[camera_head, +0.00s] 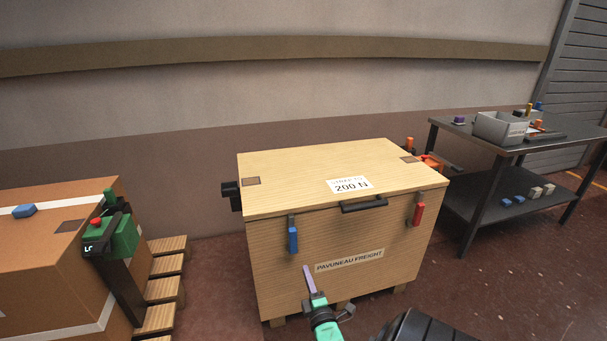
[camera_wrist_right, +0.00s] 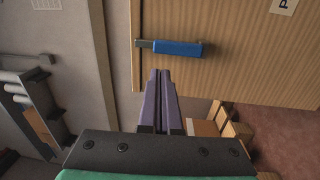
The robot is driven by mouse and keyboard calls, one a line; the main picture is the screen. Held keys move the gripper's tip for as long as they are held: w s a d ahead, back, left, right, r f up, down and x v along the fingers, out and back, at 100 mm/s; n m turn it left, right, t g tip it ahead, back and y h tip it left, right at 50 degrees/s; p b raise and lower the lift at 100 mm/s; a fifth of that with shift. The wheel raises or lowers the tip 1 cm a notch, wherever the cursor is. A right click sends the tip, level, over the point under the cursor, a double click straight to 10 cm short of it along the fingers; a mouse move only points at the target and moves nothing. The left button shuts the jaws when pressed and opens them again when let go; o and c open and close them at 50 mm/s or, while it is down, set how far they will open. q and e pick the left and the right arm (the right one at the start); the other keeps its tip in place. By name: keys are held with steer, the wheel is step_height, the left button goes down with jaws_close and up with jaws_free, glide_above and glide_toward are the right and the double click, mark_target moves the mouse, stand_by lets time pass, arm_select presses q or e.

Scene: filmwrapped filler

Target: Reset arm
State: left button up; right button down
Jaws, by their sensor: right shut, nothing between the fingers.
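My right gripper (camera_head: 308,279) is in front of the wooden crate (camera_head: 275,260), low and near its front face. In the right wrist view its two purple fingers (camera_wrist_right: 160,74) are together with nothing between them. The crate's lid is closed, with a white label reading 200 N on top. A blue latch handle (camera_head: 292,238) hangs on the left of the front face; in the right wrist view the blue handle (camera_wrist_right: 178,48) is just beyond the fingertips, apart from them. A red latch handle (camera_head: 418,214) hangs on the right. My left gripper is out of view.
A cardboard box (camera_head: 40,265) with a green device (camera_head: 112,237) stands at the left, on wooden slats (camera_head: 166,266). A dark table (camera_head: 545,146) with a grey bin (camera_head: 499,128) is at the right. The floor between crate and table is clear.

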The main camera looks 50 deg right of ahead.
steer(key=s+a+f+m+g+y+p, duration=0.25)
steer(key=a+f+g+y+p, duration=0.25)
steer(key=a+f+y, duration=0.75)
arm_select(q)
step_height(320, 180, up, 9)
steer(key=p, duration=0.3)
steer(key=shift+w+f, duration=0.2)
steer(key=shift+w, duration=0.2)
arm_select(e)
steer(key=s+a+f+m+g, duration=0.2)
steer(key=s+a+f+g, duration=0.1)
steer(key=s, duration=0.5)
steer(key=s+a+f+m+g, duration=0.1)
steer(key=s+a+f+g, duration=0.1)
steer(key=s+f, duration=0.4)
steer(key=s+a+f+m+g+h, duration=0.1)
steer(key=s+a+f+m+g, duration=0.1)
steer(key=s, duration=1)
step_height(320, 180, down, 2)
steer(key=shift+a+f+m+g, duration=0.25)
steer(key=shift+a+m+g, duration=0.1)
steer(key=shift+a+g, duration=0.6)
steer(key=shift+d, duration=0.15)
